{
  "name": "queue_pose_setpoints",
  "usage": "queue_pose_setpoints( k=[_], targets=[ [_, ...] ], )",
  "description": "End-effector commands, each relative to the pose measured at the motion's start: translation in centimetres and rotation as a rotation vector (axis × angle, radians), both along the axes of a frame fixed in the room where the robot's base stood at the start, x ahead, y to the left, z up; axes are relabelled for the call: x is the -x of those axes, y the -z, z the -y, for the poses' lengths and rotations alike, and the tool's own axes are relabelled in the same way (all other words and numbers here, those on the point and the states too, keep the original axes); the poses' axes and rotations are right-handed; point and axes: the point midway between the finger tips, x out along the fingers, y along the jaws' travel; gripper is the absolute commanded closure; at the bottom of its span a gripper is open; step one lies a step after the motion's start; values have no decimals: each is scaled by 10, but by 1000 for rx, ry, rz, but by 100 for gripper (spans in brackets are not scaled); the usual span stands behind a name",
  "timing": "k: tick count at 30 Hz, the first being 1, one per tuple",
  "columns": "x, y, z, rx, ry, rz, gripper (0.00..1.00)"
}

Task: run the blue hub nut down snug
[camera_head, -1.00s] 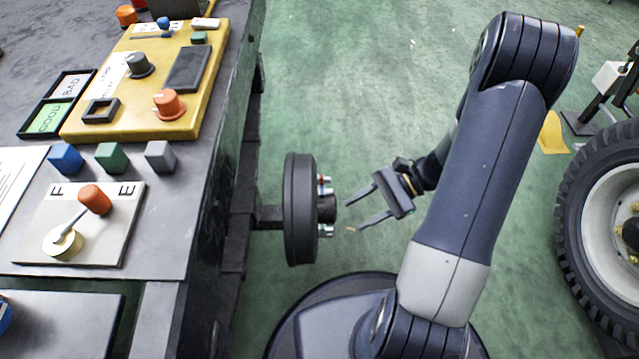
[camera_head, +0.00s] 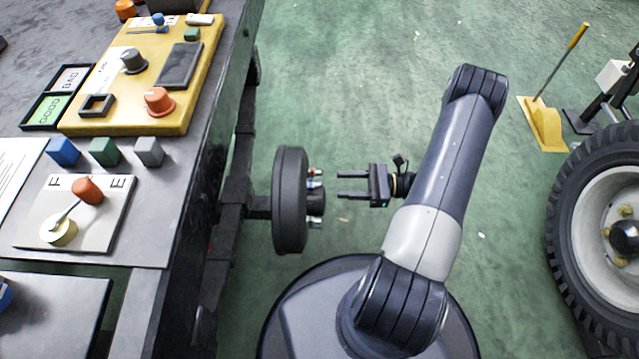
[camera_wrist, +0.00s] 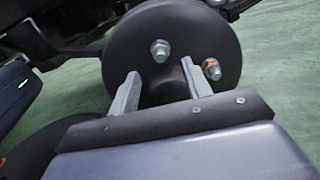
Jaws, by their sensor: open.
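The black wheel hub (camera_head: 290,200) stands on edge beside the bench, its stud side facing right. A small bluish nut (camera_head: 313,184) shows on that face in the head view, with other bright studs or nuts above and below. In the wrist view, the hub (camera_wrist: 120,50) carries a grey-blue nut (camera_wrist: 160,50) near the middle top and an orange-ringed nut (camera_wrist: 211,69) to its right.
The bench with a yellow panel (camera_head: 190,100), coloured cubes and a lever plate (camera_head: 115,215) is left of the hub. A large tyre (camera_head: 565,220) and a yellow stand (camera_head: 541,125) are on the right. Green floor is clear behind my arm.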

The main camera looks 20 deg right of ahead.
Motion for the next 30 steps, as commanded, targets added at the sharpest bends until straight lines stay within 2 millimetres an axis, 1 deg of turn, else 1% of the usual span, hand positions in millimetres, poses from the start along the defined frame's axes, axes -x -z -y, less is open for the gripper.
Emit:
queue_pose_setpoints(
  k=[1, 6, 9, 12, 16, 24, 26, 30],
  targets=[
    [-3, 2, -12, -1, -5, -1, 54],
    [-13, 1, -41, 1, -5, 0, 54],
    [-17, 1, -54, 0, -4, 0, 54],
    [-20, 1, -62, 1, -3, 1, 54],
    [-22, 0, -68, 2, -1, 0, 54],
    [-22, 0, -69, 2, -1, 0, 54],
    [-22, 0, -69, 2, -1, 0, 58],
    [-22, 0, -69, 2, -1, 0, 69]
  ],
)
